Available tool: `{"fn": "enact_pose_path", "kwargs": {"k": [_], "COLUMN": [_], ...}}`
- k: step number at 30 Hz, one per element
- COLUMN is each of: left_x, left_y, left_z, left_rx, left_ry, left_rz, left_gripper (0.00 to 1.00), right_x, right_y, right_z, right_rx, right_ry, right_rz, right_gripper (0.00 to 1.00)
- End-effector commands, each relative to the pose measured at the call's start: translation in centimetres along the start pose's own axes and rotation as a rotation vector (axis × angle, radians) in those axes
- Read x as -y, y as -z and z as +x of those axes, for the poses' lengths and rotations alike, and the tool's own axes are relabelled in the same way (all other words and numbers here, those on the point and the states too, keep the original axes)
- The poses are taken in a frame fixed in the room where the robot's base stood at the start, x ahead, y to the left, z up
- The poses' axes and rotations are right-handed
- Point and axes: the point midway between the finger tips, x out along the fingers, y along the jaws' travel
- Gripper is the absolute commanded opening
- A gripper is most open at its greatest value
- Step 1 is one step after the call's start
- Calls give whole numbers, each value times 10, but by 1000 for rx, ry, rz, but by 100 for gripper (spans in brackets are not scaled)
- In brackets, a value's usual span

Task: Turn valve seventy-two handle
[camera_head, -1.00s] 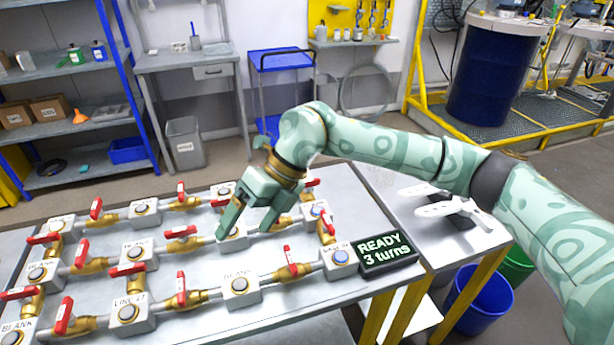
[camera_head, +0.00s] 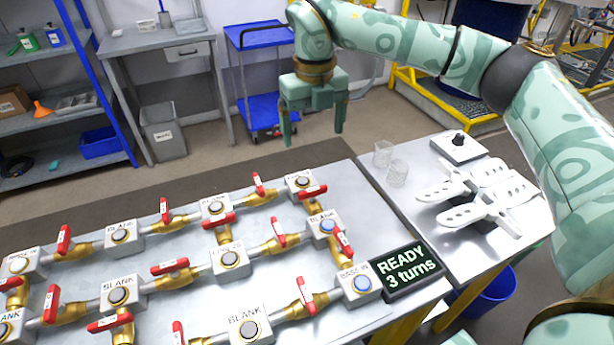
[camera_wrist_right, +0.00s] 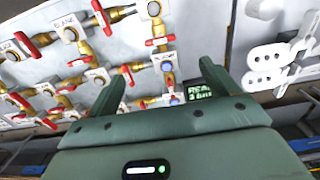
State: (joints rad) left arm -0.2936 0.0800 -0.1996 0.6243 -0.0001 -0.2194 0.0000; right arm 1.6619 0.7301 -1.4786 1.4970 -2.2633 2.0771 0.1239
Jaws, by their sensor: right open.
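A valve board (camera_head: 200,290) carries brass pipes, grey blocks with round buttons, and several red valve handles, such as one at the front right (camera_head: 305,296), one at the right edge (camera_head: 343,242) and one at the far side (camera_head: 258,184). The handles carry small white tags too small to read, so I cannot tell which is valve seventy-two. My right gripper (camera_head: 312,138) is open and empty, pointing down, raised near the board's far edge and touching no handle. In the right wrist view its fingers (camera_wrist_right: 161,72) are spread, with a red handle (camera_wrist_right: 160,41) beyond them. My left gripper is out of view.
A black display (camera_head: 407,268) reading "READY 3 turns" stands at the board's right corner. Right of it, a side table (camera_head: 405,205) holds white perforated parts (camera_head: 490,200), two clear cups (camera_head: 390,165) and a box with a black knob (camera_head: 458,143). Space above the board is free.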

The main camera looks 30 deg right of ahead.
Motion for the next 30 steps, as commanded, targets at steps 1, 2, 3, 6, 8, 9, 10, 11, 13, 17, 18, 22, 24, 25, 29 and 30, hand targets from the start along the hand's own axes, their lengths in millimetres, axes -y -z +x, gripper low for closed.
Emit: {"fn": "enact_pose_path", "kwargs": {"k": [1,2,3,6,8,9,10,11,13,17,18,22,24,25,29,30], "left_x": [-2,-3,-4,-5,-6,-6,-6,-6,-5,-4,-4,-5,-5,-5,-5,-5], "left_y": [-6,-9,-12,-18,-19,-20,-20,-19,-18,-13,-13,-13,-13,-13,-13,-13], "left_z": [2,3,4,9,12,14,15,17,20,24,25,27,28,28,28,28], "left_rx": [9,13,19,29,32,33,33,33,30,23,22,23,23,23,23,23], "left_ry": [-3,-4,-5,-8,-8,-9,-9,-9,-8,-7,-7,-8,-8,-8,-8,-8], "left_rz": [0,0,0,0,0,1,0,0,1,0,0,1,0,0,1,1], "left_gripper": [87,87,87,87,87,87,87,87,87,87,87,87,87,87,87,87], "right_x": [0,0,0,0,0,0,0,0,-1,-1,-1,-1,-1,-1,-1,-1], "right_y": [0,1,1,1,1,2,1,1,1,1,1,1,1,1,1,1], "right_z": [10,15,24,49,65,76,84,92,108,133,139,152,155,155,156,156], "right_rx": [-4,-5,-7,-7,-7,-9,-7,-7,-7,-5,-5,-3,-2,-2,-1,-1], "right_ry": [0,0,-1,-1,-1,-1,-1,-1,-2,-1,-1,-2,-2,-2,-2,-2], "right_rz": [-1,-1,-1,-1,-2,-2,-3,-2,-2,-2,-2,-2,-2,-1,-2,-2], "right_gripper": [87,87,87,87,87,87,87,87,87,87,87,87,87,87,87,87]}}
